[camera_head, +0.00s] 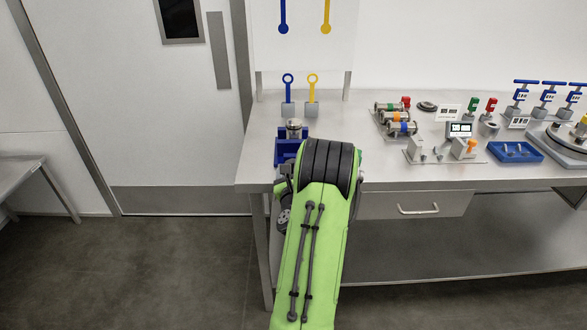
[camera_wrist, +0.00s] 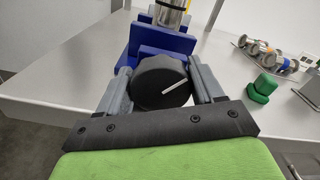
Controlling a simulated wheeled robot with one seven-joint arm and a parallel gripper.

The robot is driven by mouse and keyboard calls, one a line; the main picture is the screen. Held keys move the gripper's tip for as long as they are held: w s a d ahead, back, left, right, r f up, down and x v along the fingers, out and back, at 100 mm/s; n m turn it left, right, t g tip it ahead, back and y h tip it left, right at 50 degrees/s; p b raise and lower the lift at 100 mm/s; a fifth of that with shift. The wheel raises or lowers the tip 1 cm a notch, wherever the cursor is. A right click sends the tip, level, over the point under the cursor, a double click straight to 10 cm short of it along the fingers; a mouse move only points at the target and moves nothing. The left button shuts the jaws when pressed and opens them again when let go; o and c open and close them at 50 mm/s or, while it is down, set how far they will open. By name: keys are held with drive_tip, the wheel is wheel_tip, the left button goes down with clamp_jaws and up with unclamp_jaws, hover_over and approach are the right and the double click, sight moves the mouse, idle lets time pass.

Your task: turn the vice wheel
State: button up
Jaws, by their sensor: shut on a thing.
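The vice wheel (camera_wrist: 160,82) is a round black knob with a white line on its face, seen in the wrist view. My gripper (camera_wrist: 160,84) is shut on it, with one grey finger on its left side and one on its right. The white line slants up to the right. The blue vice (camera_wrist: 170,42) stands behind the wheel and holds a metal cylinder (camera_wrist: 172,14) upright.
The steel bench (camera_head: 225,170) runs to the right, with a drawer handle (camera_head: 418,210) below. Behind the vice stand a blue ring tool (camera_head: 288,92) and a yellow ring tool (camera_head: 312,92). A blue tray (camera_head: 515,152) and several valves are further right. The floor at left is clear.

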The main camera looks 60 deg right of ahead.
drive_tip(key=o, duration=1)
